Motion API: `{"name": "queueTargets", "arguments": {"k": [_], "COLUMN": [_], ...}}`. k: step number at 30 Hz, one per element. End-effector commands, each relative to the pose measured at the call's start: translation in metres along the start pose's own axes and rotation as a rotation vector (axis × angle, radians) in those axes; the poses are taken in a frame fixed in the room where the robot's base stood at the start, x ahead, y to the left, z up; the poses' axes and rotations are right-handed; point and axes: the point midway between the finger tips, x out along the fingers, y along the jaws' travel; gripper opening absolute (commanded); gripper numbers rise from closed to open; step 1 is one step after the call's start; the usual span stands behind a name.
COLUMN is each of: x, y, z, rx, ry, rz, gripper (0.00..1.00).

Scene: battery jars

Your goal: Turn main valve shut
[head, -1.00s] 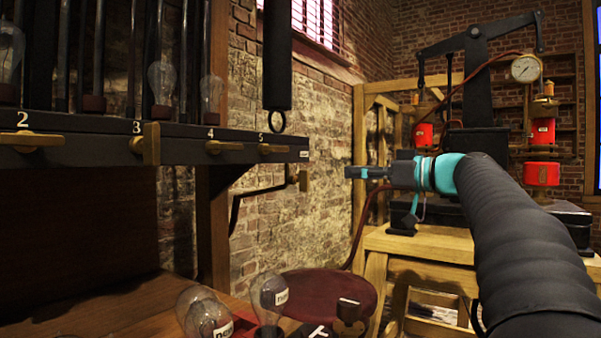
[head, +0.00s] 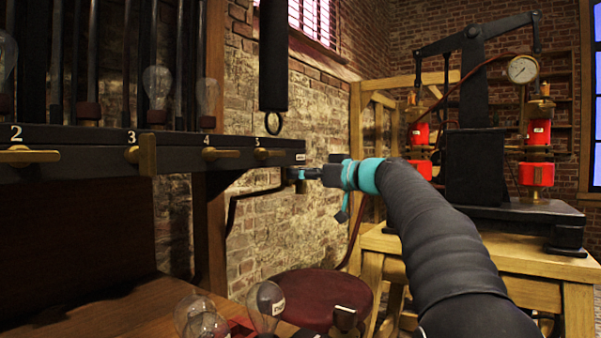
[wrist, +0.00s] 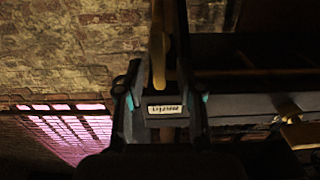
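The main valve's brass handle (wrist: 157,65) hangs at the right end of the black pipe rail (head: 90,146), below a small white label (head: 300,157). The label (wrist: 165,109) also shows in the wrist view, its lettering upside down. My gripper (head: 297,174) is at the handle in the head view and hides most of it. In the wrist view my gripper (wrist: 163,98) has its two fingers apart, one on each side of the handle's line. I cannot tell whether either finger touches the brass.
Brass valve levers numbered 2 (head: 30,155), 3 (head: 147,155), 4 (head: 222,154) and 5 (head: 270,154) line the rail. A black cylinder (head: 272,60) with a ring hangs above. Glass jars (head: 265,305) and a dark red stool (head: 325,292) stand below.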

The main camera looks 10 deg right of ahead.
Motion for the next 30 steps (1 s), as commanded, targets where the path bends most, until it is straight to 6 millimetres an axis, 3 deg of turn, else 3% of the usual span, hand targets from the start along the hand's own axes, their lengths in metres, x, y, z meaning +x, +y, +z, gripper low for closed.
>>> {"name": "queueTargets", "arguments": {"k": [8,12,13,30], "x": [0.0013,0.0012,0.0012,0.0011], "y": [0.0,0.0,0.0,0.0029], "z": [0.0002,0.0002,0.0002,0.0001], "rx": [0.0,0.0,0.0,0.112], "ry": [0.0,0.0,0.0,0.0], "rz": [0.0,0.0,0.0,0.001], "gripper": [0.36,0.04,0.0,0.0]}}
